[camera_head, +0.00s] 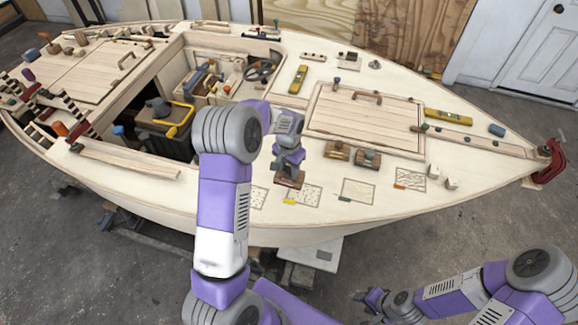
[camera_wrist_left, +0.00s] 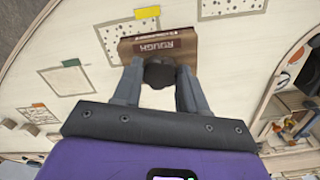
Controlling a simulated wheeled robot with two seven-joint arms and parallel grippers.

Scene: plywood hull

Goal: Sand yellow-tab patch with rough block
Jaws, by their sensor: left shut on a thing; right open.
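My left gripper (camera_head: 289,168) is shut on a brown block marked ROUGH (camera_wrist_left: 160,47). In the head view the rough block (camera_head: 288,181) is at the upper left edge of the yellow-tab patch (camera_head: 306,194), a speckled square on the deck with a yellow tab (camera_head: 290,201). In the left wrist view the block overlaps part of this patch (camera_wrist_left: 127,27), and its yellow tab (camera_wrist_left: 147,12) shows beyond the block. I cannot tell whether the block touches the deck. My right gripper (camera_head: 373,300) is open and empty, off the hull's near side.
A speckled patch (camera_head: 258,198) lies left of the yellow-tab one; a green-tab patch (camera_head: 358,191) and an orange-tab patch (camera_head: 410,179) lie right. Two brown-based blocks (camera_head: 338,151) (camera_head: 367,158) stand behind, near the hatch (camera_head: 365,118). The cockpit opening is left.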

